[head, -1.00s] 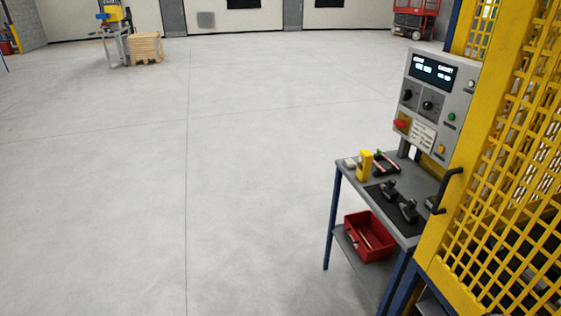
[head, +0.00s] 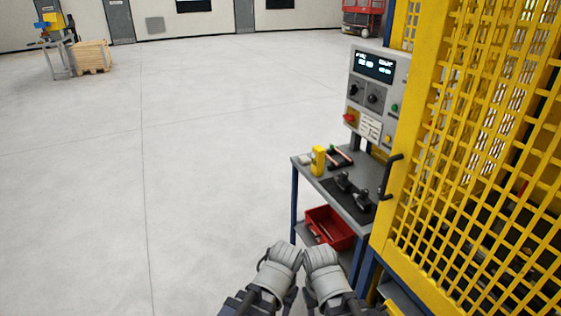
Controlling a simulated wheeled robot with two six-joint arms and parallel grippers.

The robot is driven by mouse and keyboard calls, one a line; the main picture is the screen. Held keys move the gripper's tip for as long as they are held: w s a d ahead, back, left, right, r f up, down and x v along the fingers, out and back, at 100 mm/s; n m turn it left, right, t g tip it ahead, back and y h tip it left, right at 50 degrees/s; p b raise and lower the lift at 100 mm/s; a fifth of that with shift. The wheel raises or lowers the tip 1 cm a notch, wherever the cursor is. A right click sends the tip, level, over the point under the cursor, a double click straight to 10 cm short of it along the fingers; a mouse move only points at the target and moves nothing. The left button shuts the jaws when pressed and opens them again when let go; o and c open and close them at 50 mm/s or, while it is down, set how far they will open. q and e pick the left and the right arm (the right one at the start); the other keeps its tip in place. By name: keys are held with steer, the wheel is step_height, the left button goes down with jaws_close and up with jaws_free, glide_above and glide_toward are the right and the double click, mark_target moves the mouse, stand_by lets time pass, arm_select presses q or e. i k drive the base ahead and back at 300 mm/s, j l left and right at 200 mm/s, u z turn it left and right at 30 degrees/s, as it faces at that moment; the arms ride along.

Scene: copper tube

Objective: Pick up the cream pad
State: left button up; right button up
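A small pale pad (head: 305,160), which looks cream, lies at the far left corner of the grey bench top, beside a yellow upright object (head: 318,160). It is small in view and its details are hard to tell. Two grey rounded links of my arms show at the bottom middle, in front of the bench and well short of the pad. No gripper fingers can be made out, and nothing of mine touches the pad.
The grey bench (head: 362,216) stands against a yellow mesh cage (head: 470,150) on the right. Floor to the left is clear.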

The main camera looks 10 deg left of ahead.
mark_target(304, 160)
steer(key=i+j, duration=0.35)
steer(key=i, duration=0.25)
steer(key=i+j+z, duration=0.15)
steer(key=i+j, duration=0.2)
steer(key=i, duration=0.3)
steer(key=i+j, duration=0.4)
steer(key=i, duration=0.2)
steer(key=i+j+z, duration=0.1)
steer(key=i+j, duration=0.3)
steer(key=i, duration=0.2)
